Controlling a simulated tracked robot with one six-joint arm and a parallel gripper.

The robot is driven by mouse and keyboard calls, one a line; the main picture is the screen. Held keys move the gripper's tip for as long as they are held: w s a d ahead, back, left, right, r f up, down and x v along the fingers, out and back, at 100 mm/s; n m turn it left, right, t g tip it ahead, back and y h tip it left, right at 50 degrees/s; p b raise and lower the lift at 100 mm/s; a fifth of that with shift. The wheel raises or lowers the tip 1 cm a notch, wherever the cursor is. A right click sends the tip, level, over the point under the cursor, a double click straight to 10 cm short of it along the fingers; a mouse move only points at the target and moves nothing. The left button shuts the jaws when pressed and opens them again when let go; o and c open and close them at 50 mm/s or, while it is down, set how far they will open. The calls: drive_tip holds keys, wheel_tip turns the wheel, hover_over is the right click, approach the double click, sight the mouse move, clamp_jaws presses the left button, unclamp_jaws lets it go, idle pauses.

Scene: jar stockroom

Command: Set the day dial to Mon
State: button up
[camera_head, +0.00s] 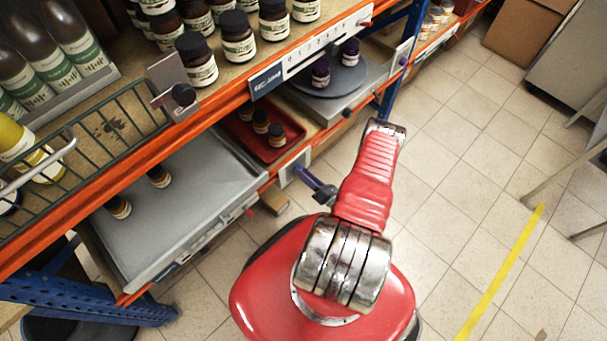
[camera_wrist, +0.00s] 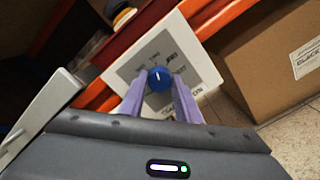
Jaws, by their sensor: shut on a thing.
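The day dial has a blue round knob (camera_wrist: 160,79) on a grey face in a white square plate (camera_wrist: 201,67), seen in the wrist view. The knob carries a short white mark pointing roughly up in the picture. Small dark labels stand around the knob, too blurred to read, so I cannot tell which day it points at. My gripper (camera_wrist: 160,88) has two purple fingers closed on the knob, one on each side. In the head view my gripper (camera_head: 318,188) is low beside the orange shelf edge, and the knob cannot be made out.
A cardboard box (camera_wrist: 275,55) stands right of the dial in the wrist view. In the head view, shelves with jars (camera_head: 238,40) and a grey tray (camera_head: 180,215) lie to the left. A red tray (camera_head: 285,152) holds small jars.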

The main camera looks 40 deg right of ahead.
drive_tip(key=n, duration=2.7)
drive_tip(key=shift+a+f, duration=0.25)
drive_tip(key=shift+a, duration=0.05)
drive_tip(key=shift+n, duration=0.3)
drive_tip(key=o, duration=1.1)
drive_tip(key=shift+d+r, duration=0.1)
drive_tip(key=shift+c, duration=0.2)
drive_tip(key=shift+s, duration=0.15)
drive_tip(key=s, duration=1.3)
drive_tip(key=shift+s+d, duration=0.2)
drive_tip(key=shift+s, duration=0.1)
